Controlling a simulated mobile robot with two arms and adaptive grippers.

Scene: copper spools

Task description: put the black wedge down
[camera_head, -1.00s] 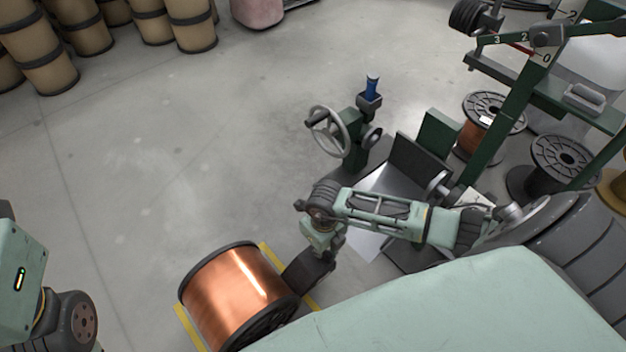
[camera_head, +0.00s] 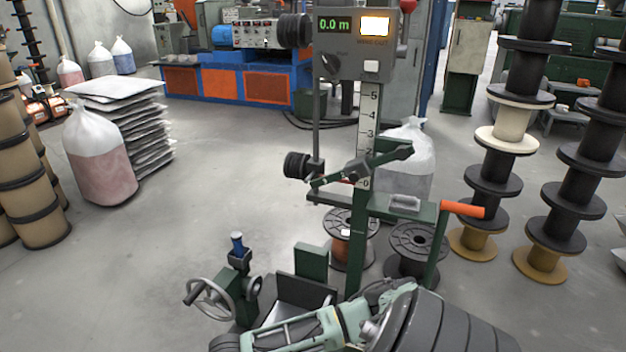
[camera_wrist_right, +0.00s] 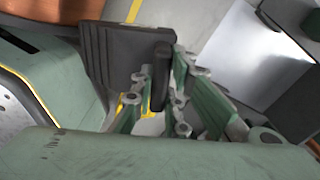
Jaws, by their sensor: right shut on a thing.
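The black wedge (camera_wrist_right: 125,58) shows in the right wrist view as a dark ribbed block with an upright grip piece. My right gripper (camera_wrist_right: 160,88) is shut on that grip piece, one green finger on each side. The wedge is close beside a copper spool (camera_wrist_right: 45,22) at the upper left; I cannot tell whether they touch, or whether the wedge rests on the floor. In the head view only my right arm shows, at the bottom; the wedge and gripper are out of that view. My left gripper is in neither current view.
Yellow floor tape (camera_wrist_right: 134,10) runs near the wedge. A metal plate (camera_wrist_right: 245,55) lies to the right. In the head view a green stand with a handwheel (camera_head: 208,298), a measuring post (camera_head: 364,130) and spools (camera_head: 417,245) stand beyond my arm. Open floor (camera_head: 150,270) lies left.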

